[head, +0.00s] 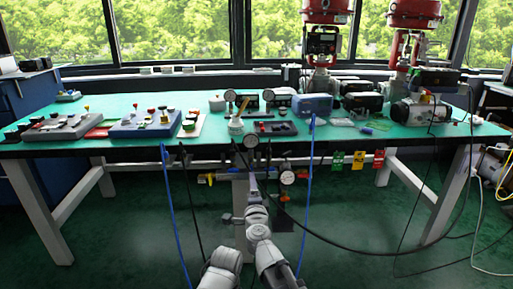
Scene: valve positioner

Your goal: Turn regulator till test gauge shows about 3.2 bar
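Two more gauges, one left (230,95) and one right (268,95), stand on the bench around a pale round fitting (236,126); I cannot tell which part is the regulator. A gripper, seemingly my right one (253,183), points forward just below the hanging gauge. Its fingers are too small to tell open from shut. I see no second gripper.
The green bench (330,140) carries control boxes with buttons at left (145,123) and red-topped valves (326,12) at the back. Blue hoses (307,190) and black cables hang in front. A yellow-handled valve (206,179) and colored tags (358,160) are below the edge.

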